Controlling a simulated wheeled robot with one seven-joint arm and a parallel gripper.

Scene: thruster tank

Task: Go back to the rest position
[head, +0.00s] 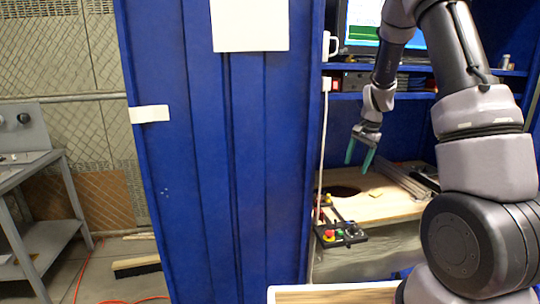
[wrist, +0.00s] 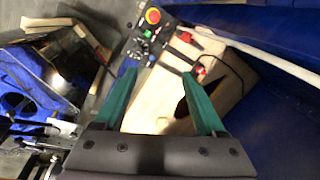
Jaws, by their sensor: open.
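My gripper (head: 360,150) hangs from my arm at the right of the head view, in front of the open blue cabinet, fingers pointing down. Its two green fingers are apart with nothing between them. In the wrist view my gripper (wrist: 165,92) is also open and empty. Below it are a wooden board (head: 375,205) with a dark hole and a black control box (head: 341,235) with a red button and other knobs. The control box also shows in the wrist view (wrist: 150,42), beyond the fingertips.
A tall blue cabinet door (head: 215,170) with a white sheet stands left of my arm. A monitor (head: 365,25) and shelves are behind the gripper. A grey workbench (head: 30,165) stands at far left. An orange cable (head: 110,299) lies on the floor.

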